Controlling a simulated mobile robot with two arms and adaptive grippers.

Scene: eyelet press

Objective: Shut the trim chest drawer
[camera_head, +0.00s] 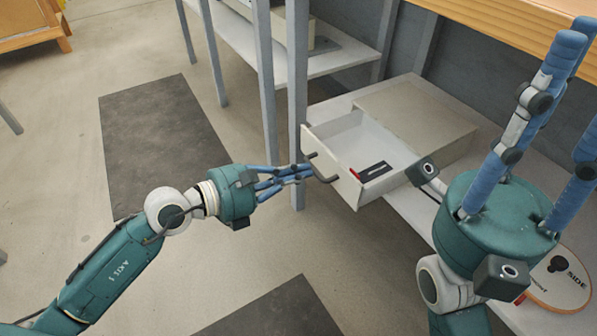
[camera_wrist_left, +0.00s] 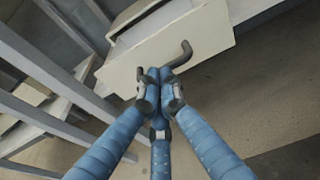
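The trim chest (camera_head: 425,115) is a low beige box on a shelf. Its drawer (camera_head: 343,189) is pulled well out toward the left, with a dark bar handle (camera_head: 327,179) on its front. My left gripper (camera_head: 306,172) is at the handle with its fingers drawn together. The left wrist view shows the fingertips (camera_wrist_left: 156,74) at the middle of the handle (camera_wrist_left: 184,52), in front of the drawer front (camera_wrist_left: 215,42). The fingertips hide part of the handle, so I cannot tell contact. My right gripper (camera_head: 572,90) points up with its fingers spread and empty.
A red and black item (camera_head: 372,171) lies in the drawer. A grey post (camera_head: 297,90) stands close behind the drawer's left end. A round sign (camera_head: 560,285) lies at the lower right. A wooden top (camera_head: 500,20) overhangs the chest at the upper right.

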